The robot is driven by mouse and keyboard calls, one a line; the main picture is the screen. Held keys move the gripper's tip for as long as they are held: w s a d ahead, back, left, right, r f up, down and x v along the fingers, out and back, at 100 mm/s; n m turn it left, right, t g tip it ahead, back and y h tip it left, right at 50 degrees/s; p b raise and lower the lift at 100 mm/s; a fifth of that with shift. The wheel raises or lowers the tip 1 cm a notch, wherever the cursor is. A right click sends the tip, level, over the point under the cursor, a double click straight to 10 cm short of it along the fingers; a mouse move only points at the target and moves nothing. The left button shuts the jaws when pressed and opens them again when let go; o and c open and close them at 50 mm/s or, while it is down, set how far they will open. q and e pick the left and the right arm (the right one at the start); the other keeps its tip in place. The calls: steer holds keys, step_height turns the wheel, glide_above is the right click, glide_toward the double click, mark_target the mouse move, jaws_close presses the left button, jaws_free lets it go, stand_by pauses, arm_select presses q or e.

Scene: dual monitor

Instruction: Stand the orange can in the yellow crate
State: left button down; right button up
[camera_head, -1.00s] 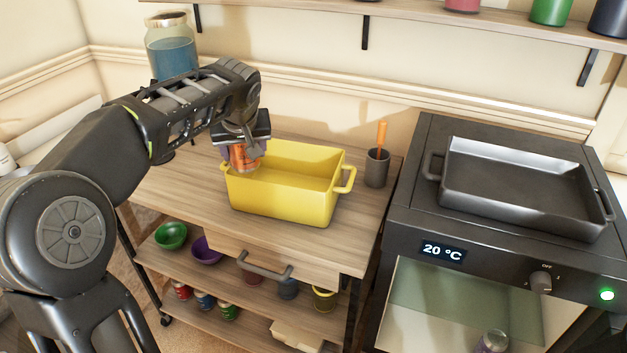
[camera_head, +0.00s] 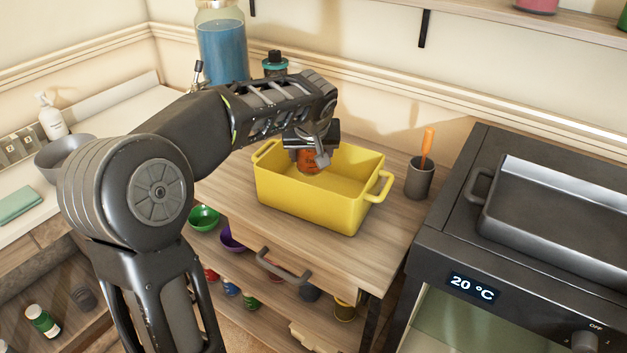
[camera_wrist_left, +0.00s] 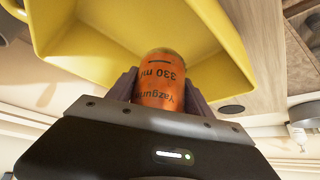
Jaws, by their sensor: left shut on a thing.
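The yellow crate (camera_head: 310,207) stands on the wooden worktop with its open top up and a handle at each end. My left gripper (camera_head: 311,157) is over the left part of the crate, shut on the orange can (camera_head: 307,166). The can's lower part shows below the fingers, inside the crate's outline; I cannot tell whether it touches the floor. In the left wrist view the orange can (camera_wrist_left: 161,82) sits between both fingers, with the yellow crate (camera_wrist_left: 90,45) behind it. My right gripper is out of view.
A grey cup (camera_head: 419,181) with an orange-handled tool stands right of the crate. The oven (camera_head: 450,240) with a dark roasting pan (camera_head: 560,215) is further right. Behind my arm are a jar of blue liquid (camera_head: 222,50) and a dark, teal-collared bottle (camera_head: 275,65).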

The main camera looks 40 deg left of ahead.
mark_target(312, 156)
arm_select(q)
steer(key=shift+f, duration=1.15)
steer(key=shift+f, duration=1.85)
steer(key=shift+f+b, duration=0.15)
steer(key=shift+b, duration=0.25)
steer(key=shift+c, duration=2.1)
jaws_free()
steer(key=shift+d+r, duration=0.1)
steer(key=shift+r, duration=0.25)
steer(key=v, duration=1.1)
steer(key=shift+s+d+r+p, duration=0.15)
steer(key=shift+r+p, duration=0.05)
steer(key=shift+p, duration=0.15)
